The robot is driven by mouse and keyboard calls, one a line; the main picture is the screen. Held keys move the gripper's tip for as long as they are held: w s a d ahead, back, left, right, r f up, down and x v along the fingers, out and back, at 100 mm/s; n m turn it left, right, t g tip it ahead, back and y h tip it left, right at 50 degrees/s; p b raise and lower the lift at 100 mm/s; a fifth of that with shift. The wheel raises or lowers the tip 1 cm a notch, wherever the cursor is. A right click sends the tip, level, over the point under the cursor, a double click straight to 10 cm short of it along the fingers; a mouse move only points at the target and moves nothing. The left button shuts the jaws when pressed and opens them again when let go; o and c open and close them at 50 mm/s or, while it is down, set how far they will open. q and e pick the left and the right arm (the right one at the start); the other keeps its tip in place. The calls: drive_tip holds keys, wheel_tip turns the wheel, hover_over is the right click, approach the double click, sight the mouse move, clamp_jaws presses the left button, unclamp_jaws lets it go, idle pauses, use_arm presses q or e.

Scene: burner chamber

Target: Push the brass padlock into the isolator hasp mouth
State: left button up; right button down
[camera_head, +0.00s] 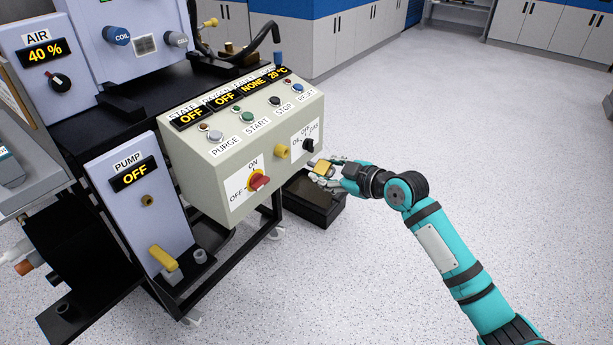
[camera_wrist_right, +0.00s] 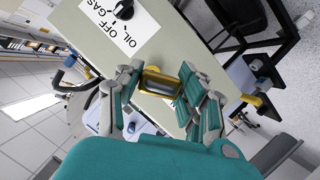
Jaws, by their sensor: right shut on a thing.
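The brass padlock (camera_head: 322,167) is between the fingers of my right gripper (camera_head: 326,171), just right of the sloped control box in the head view. In the right wrist view the padlock (camera_wrist_right: 160,82) sits between the two fingers, with the pale box face behind it. My right gripper is shut on it. The red and yellow ON/OFF isolator switch (camera_head: 259,181) is on the box's front, left of the padlock. The hasp mouth is too small to make out, and I cannot tell whether the padlock touches the box. My left gripper is out of view.
A dark box (camera_head: 313,203) lies below. The floor to the right is clear.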

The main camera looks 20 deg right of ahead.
sight(315, 164)
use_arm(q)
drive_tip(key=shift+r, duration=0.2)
use_arm(e)
drive_tip(key=shift+d, duration=0.15)
drive_tip(key=shift+w+a, duration=0.9)
drive_tip(key=shift+w, duration=0.25)
drive_tip(key=shift+w+a, duration=0.85)
drive_tip(key=shift+w, duration=0.3)
use_arm(q)
drive_tip(key=shift+p, duration=0.3)
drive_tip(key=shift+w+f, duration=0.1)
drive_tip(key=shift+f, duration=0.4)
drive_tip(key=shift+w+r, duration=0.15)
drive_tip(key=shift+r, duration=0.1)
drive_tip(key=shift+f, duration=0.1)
